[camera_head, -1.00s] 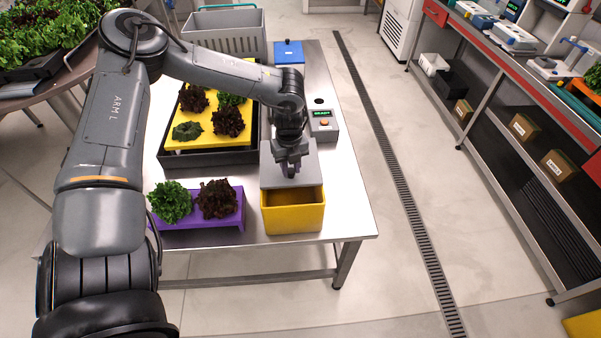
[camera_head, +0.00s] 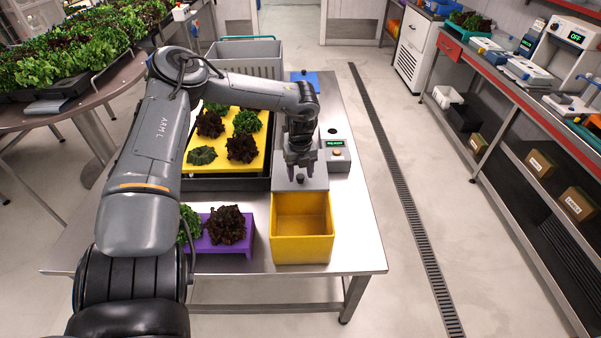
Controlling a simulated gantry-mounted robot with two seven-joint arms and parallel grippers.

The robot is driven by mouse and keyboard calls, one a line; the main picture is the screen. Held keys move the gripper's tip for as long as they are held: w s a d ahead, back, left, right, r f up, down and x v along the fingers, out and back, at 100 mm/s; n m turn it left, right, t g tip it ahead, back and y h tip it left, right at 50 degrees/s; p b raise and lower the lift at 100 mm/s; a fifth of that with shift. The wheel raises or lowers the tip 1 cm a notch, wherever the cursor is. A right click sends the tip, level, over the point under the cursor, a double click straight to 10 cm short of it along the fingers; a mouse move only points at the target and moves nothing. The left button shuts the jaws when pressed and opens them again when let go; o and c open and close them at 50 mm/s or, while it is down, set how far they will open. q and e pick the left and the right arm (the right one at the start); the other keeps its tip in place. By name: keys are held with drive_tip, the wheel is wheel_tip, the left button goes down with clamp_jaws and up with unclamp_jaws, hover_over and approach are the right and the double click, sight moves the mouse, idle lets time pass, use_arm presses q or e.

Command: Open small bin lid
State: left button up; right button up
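The small yellow bin (camera_head: 302,250) stands at the front right of the metal table, and its inside is visible and looks empty. Its grey lid (camera_head: 318,184) lies slid back toward the far side, behind the bin's opening. My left gripper (camera_head: 301,174) is over the lid, pointing down, with its two fingers spread apart. A small knob on the lid shows just below and between the fingertips. I cannot tell whether the fingers touch the lid. My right gripper is not in view.
A purple tray (camera_head: 222,247) with lettuces stands left of the bin. A yellow board (camera_head: 222,165) with several lettuces lies behind it in a black tray. A small device with a display (camera_head: 337,158) is right of the lid. A grey crate (camera_head: 245,55) stands at the back.

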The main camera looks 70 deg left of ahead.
use_arm(q)
drive_tip(key=shift+r, duration=0.1)
wheel_tip(320, 180, up, 11)
drive_tip(key=b, duration=0.1)
drive_tip(key=shift+f+b, duration=0.2)
drive_tip(key=shift+b, duration=0.1)
idle(0.4)
idle(0.4)
